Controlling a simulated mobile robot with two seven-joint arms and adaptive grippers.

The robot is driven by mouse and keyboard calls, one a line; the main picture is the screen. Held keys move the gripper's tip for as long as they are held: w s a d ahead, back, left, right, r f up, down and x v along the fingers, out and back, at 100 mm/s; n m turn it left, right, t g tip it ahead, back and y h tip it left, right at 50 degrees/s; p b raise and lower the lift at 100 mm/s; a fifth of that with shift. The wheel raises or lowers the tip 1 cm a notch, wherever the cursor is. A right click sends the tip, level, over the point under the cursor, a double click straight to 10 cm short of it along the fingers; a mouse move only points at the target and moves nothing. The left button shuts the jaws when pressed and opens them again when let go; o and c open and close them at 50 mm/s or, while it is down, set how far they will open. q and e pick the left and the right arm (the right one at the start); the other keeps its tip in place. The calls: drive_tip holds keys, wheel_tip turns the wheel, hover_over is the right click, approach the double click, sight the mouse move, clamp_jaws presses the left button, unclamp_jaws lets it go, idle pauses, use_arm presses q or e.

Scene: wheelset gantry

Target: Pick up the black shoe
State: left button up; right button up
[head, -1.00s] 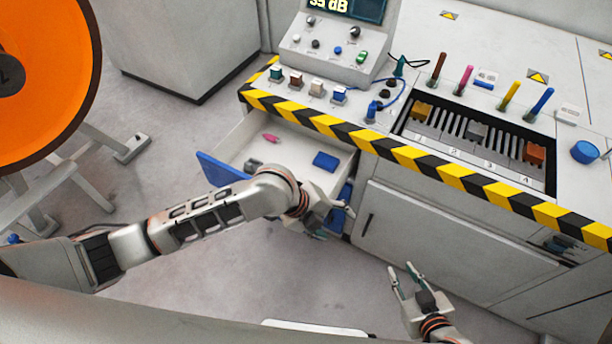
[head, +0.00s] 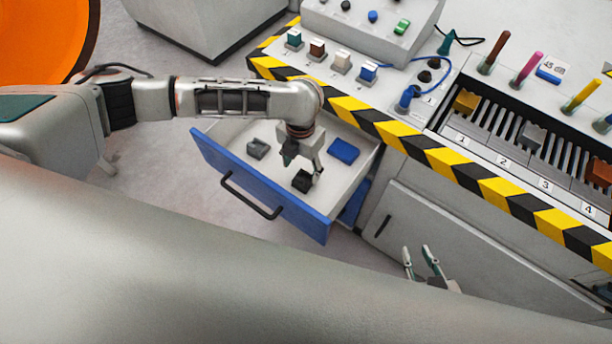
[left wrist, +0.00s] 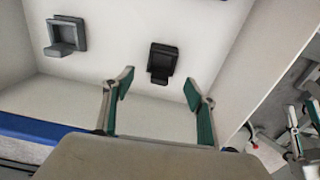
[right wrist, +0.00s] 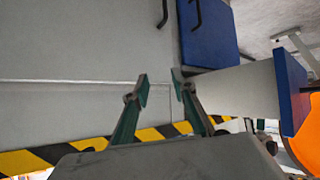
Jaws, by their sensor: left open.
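The black shoe (head: 302,181) is a small dark block with a step. It lies in the open drawer (head: 220,167), near the front. In the left wrist view the black shoe (left wrist: 162,62) shows beyond the gap between the fingers, apart from them. My left gripper (head: 304,170) is over the drawer, open and empty, pointing down; it partly overlaps the shoe in the head view. In the left wrist view my left gripper's fingers (left wrist: 158,88) are wide apart. My right gripper (head: 417,252) is open and empty in front of the cabinet; its fingers also show in the right wrist view (right wrist: 161,88).
A grey shoe (head: 258,148) lies left of the black one in the drawer, and a blue block (head: 343,150) lies to the right. The blue drawer front with its black handle (head: 250,197) and the striped bench edge (head: 405,150) flank my left gripper.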

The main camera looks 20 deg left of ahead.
sight(303, 180)
use_arm(q)
drive_tip(key=shift+s+f, duration=0.2)
drive_tip(key=shift+f, duration=0.95)
drive_tip(key=f+b, duration=0.1)
drive_tip(key=f, duration=0.3)
drive_tip(key=shift+w+d+f+b, duration=0.1)
drive_tip(key=shift+w+f+b, duration=0.15)
drive_tip(key=shift+b, duration=0.15)
drive_tip(key=shift+f, duration=0.1)
drive_tip(key=c, duration=1.2)
use_arm(e)
drive_tip(key=shift+s+d+f, duration=0.2)
drive_tip(key=shift+d+f, duration=0.2)
drive_tip(key=shift+f, duration=0.35)
